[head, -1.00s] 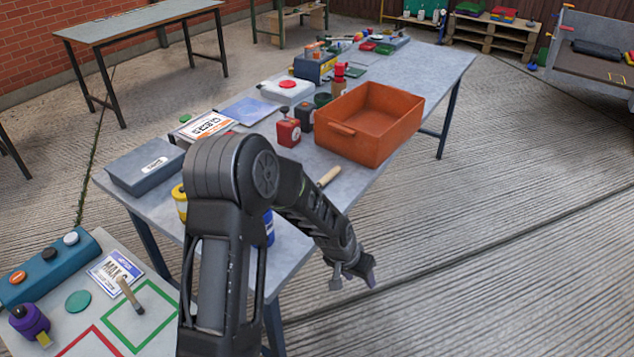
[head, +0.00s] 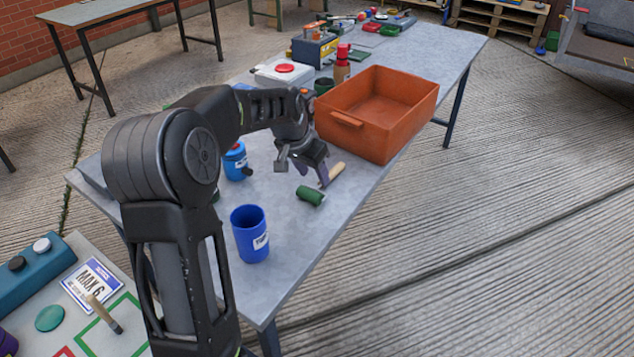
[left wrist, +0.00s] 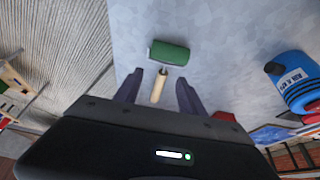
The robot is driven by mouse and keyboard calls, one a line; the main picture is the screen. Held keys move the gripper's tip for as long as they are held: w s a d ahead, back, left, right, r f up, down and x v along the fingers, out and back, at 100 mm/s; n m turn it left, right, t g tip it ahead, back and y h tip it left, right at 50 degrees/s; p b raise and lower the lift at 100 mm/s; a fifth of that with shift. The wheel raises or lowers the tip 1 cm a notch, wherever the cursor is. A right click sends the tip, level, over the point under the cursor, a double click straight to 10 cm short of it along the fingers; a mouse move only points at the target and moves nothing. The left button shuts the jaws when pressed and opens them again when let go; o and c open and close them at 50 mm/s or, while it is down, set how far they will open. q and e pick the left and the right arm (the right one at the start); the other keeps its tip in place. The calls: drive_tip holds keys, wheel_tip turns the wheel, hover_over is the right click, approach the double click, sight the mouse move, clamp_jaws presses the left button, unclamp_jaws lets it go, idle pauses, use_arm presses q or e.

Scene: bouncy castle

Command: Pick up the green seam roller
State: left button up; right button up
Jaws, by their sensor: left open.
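The green seam roller (head: 310,195) lies on the grey table, a short green cylinder with a light wooden handle (head: 337,171) pointing away to the upper right. My left gripper (head: 311,178) is just above the roller and its handle, with its fingers pointing down. In the left wrist view the green roller head (left wrist: 169,53) lies ahead of the fingertips. The handle (left wrist: 159,87) shows between the two open purple fingers (left wrist: 158,88), with nothing gripped. Whether the fingers touch the table is hard to tell. My right gripper is not in view.
A blue cup (head: 249,236) stands near the front of the table. A blue container (head: 235,163) is left of the gripper and also shows in the left wrist view (left wrist: 295,82). An orange bin (head: 375,112) stands close behind the handle. The table's right edge is near.

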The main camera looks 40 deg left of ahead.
sight(317, 185)
use_arm(q)
drive_tip(key=shift+w+a+r, duration=0.2)
drive_tip(key=shift+a, duration=0.3)
drive_tip(key=shift+r, duration=0.15)
drive_tip(key=shift+s+d+r, duration=0.1)
drive_tip(key=shift+s, duration=0.1)
drive_tip(key=shift+x, duration=1.35)
drive_tip(key=x, duration=0.5)
drive_tip(key=shift+w+p, duration=0.1)
drive_tip(key=shift+p, duration=0.3)
drive_tip(key=shift+c, duration=0.2)
clamp_jaws()
